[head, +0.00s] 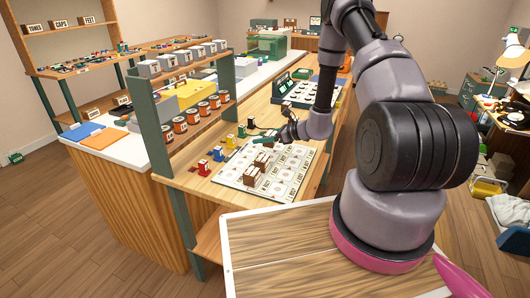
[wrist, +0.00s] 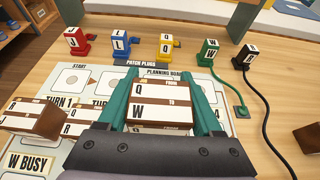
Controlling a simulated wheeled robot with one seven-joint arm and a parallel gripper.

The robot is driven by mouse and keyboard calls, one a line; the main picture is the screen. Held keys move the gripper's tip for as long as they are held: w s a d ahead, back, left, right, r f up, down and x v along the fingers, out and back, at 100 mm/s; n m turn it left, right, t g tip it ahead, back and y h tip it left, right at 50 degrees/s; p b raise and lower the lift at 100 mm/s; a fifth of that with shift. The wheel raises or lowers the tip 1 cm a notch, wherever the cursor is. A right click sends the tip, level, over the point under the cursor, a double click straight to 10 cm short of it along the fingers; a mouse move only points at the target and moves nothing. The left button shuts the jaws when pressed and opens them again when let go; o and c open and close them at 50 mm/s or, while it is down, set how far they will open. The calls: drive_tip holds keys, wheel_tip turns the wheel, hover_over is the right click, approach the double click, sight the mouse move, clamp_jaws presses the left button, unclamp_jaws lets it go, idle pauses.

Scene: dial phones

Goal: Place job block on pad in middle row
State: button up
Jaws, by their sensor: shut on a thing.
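My gripper (wrist: 163,98) has its two green fingers on either side of a job block (wrist: 160,115) and is shut on it. In the head view my gripper (head: 266,140) is at the board's far side. Other brown job blocks (head: 253,172) stand on the board (head: 228,177) closer to the camera.
Red (wrist: 77,42), blue (wrist: 120,42), yellow (wrist: 166,45), green (wrist: 207,52) and black (wrist: 245,55) patch plugs stand in a row past the board. Cords run from the green and black ones. Another job block (wrist: 40,118) is left of my gripper. Shelves (head: 190,80) rise at the left.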

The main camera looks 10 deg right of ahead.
drive_tip(key=shift+d+f, duration=0.1)
drive_tip(key=shift+f, duration=2.7)
drive_tip(key=shift+f, duration=0.15)
drive_tip(key=o, duration=1.4)
